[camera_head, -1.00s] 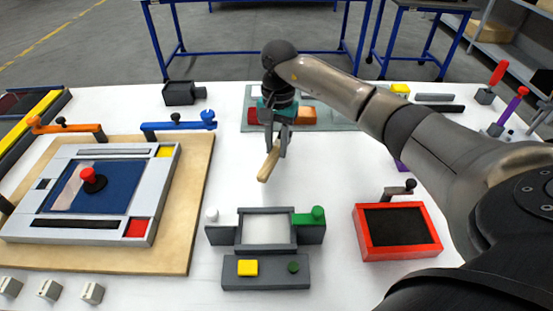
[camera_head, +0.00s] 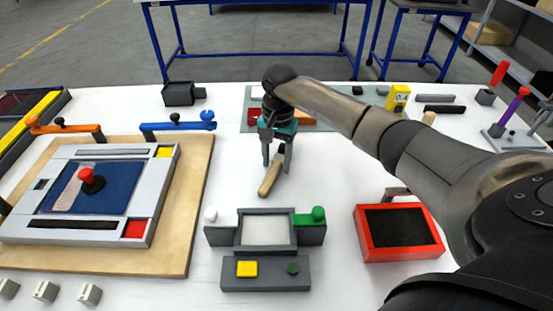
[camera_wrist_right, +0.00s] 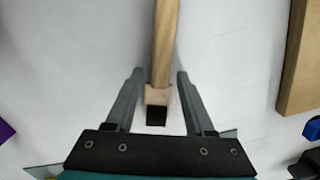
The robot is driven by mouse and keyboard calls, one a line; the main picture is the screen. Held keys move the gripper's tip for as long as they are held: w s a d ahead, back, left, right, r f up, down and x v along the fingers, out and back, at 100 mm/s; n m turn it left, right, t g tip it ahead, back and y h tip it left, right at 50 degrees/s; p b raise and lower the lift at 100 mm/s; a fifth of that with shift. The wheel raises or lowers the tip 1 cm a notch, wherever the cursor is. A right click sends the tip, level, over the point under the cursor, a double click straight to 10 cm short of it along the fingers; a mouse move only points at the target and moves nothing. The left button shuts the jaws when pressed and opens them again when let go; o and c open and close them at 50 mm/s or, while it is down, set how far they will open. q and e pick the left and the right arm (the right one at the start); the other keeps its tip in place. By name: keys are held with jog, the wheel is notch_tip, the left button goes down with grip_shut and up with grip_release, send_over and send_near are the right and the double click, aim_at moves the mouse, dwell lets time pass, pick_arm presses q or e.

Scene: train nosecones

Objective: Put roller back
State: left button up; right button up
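A wooden stick (camera_head: 270,180) with a black end lies on or just above the white table, left of centre in the head view. In the right wrist view the stick (camera_wrist_right: 163,60) runs up from between the fingers. I cannot tell whether it is the roller. My right gripper (camera_head: 276,164) is over its far end, fingers spread on either side. The wrist view shows a gap between each fingertip (camera_wrist_right: 160,78) and the stick. A red-handled tool (camera_head: 499,74) and a purple-handled tool (camera_head: 515,106) stand at the far right. My left gripper is out of view.
A grey fixture with green clamp (camera_head: 309,216) stands nearer than the stick. A red-framed black pad (camera_head: 397,228) is to its right. A wooden board (camera_head: 190,215) with a blue-and-grey frame is at left. A yellow device (camera_head: 397,99) stands behind my arm.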

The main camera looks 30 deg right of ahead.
aim_at(278, 161)
jog(key=shift+r, duration=0.1)
jog(key=shift+r, duration=0.35)
jog(key=r, duration=0.3)
jog(key=r+p, duration=0.1)
jog(key=r, duration=0.7)
jog(key=shift+w+d+r, duration=0.2)
jog(key=shift+d, duration=0.1)
